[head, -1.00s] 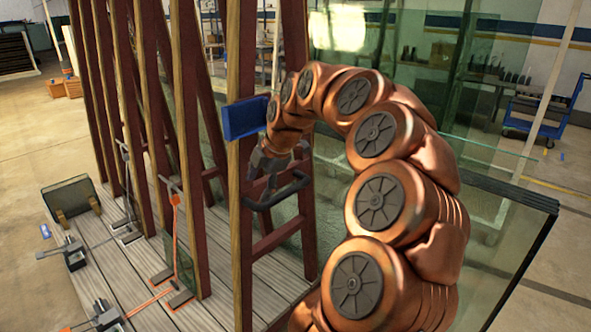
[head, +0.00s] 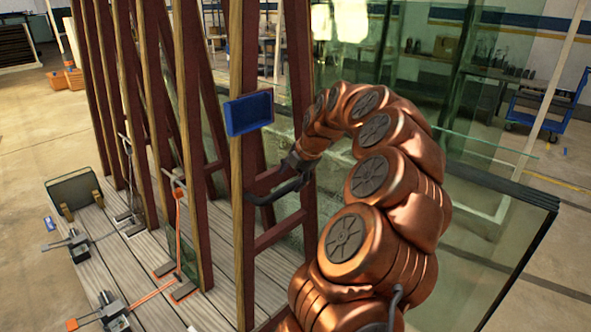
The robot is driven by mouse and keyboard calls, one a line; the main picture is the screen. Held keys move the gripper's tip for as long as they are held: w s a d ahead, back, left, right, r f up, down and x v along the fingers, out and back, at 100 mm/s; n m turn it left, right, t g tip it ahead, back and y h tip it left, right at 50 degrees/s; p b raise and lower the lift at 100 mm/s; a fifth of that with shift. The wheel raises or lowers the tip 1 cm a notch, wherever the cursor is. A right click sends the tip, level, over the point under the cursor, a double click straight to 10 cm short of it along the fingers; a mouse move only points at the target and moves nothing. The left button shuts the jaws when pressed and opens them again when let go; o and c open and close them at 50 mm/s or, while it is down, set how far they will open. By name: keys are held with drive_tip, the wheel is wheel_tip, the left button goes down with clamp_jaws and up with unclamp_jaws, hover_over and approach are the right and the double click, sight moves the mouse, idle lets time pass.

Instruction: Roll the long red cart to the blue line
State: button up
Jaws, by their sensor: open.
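A long rack with dark red slanted posts (head: 299,60) and a grey plank deck (head: 215,300) fills the left and middle of the head view. It appears to be the red cart. Its wheels are not seen. A blue tray-like box (head: 248,113) is on its nearest post. My gripper (head: 276,184) is open, just below the blue box and close beside the nearest posts. I cannot tell whether it touches them. No blue line is clearly visible on the floor.
Glass sheets with a dark-edged panel (head: 500,187) stand to the right. Orange and grey clamps (head: 112,312) lie along the deck's left side. A blue trolley (head: 540,110) stands at the back right. Open floor (head: 25,200) lies left of the rack.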

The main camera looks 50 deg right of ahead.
sight(284, 190)
drive_tip(key=b+x, duration=0.1)
drive_tip(key=x, duration=0.5)
drive_tip(key=shift+f, duration=0.15)
drive_tip(key=shift+b+x, duration=0.65)
drive_tip(key=shift+x, duration=0.3)
drive_tip(key=shift+w, duration=0.1)
clamp_jaws()
drive_tip(key=shift+w, duration=0.2)
